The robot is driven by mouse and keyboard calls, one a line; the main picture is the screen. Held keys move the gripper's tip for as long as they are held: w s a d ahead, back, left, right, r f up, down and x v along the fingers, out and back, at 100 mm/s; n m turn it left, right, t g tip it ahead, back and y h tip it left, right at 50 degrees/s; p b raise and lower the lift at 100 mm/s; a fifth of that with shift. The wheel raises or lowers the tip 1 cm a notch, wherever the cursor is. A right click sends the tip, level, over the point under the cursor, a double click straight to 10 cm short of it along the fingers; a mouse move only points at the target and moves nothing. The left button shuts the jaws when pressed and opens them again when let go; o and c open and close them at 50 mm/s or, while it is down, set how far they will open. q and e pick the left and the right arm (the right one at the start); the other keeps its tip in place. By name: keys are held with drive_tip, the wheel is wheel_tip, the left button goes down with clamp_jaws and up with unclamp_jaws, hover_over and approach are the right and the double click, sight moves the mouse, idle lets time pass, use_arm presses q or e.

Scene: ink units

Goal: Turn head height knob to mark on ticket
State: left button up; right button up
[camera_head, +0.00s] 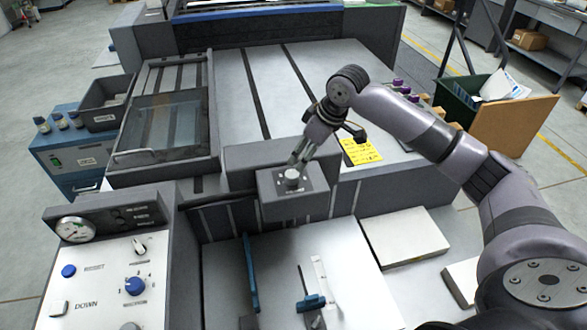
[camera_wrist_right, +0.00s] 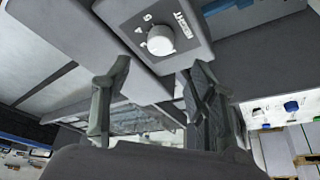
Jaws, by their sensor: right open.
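The head height knob (camera_head: 292,176) is a pale round knob on a dark grey box that juts from the front of the machine. My right gripper (camera_head: 303,155) is right by the knob in the head view. In the wrist view its open fingers (camera_wrist_right: 160,66) stand apart below the knob, with nothing between them. The yellow ticket (camera_head: 361,151) lies on the machine bed, right of the gripper; its writing is too small to read. My left gripper is out of view.
A control panel (camera_head: 100,272) with a gauge and blue knobs stands at lower left. A clear-lidded section (camera_head: 160,125) is left of the bed. Blue clamps (camera_head: 311,302) are at the bottom. A green bin (camera_head: 468,100) and brown board (camera_head: 512,125) stand at right.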

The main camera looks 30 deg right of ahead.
sight(292, 174)
drive_tip(key=p+x, duration=0.1)
drive_tip(key=x, duration=0.8)
drive_tip(key=shift+c, duration=0.5)
drive_tip(key=c, duration=1.1)
drive_tip(key=shift+o, duration=0.2)
